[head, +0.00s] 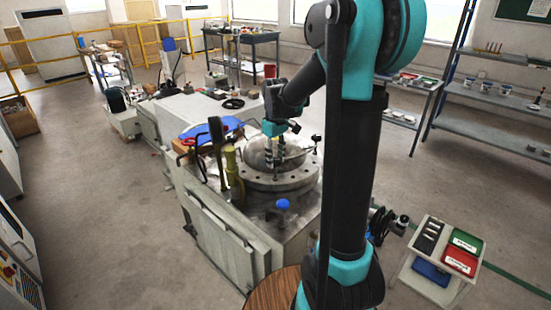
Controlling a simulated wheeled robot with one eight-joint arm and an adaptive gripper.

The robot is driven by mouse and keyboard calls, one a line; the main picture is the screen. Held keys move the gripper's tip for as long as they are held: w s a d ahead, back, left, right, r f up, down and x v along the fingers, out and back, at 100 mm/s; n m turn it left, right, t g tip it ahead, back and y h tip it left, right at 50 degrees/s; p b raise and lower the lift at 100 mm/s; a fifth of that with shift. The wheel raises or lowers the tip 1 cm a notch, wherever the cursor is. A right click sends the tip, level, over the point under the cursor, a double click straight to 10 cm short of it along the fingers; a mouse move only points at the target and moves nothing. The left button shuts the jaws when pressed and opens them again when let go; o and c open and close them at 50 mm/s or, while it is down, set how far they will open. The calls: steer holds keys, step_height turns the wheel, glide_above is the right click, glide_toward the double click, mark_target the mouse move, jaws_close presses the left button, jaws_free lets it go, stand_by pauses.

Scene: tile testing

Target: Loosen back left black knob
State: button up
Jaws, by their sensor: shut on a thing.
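The round metal test vessel (299,184) with a flanged rim stands on the grey bench. My gripper (269,160) points down at the left part of its dished top. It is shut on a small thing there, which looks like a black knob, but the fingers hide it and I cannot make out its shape. A dark upright post (276,174) stands close in front of the fingers. Another dark knob (316,138) shows at the right of the vessel, apart from the gripper.
A dark upright lever (217,145) and a yellow-green cylinder (231,163) stand left of the vessel. A blue knob (283,204) is at the bench front. A cart with coloured trays (461,252) stands at right. Floor at left is clear.

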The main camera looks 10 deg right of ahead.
stand_by(0.4)
steer(key=o, duration=1.2)
steer(key=shift+r, duration=0.1)
step_height(320, 180, up, 12)
steer(key=shift+f, duration=0.1)
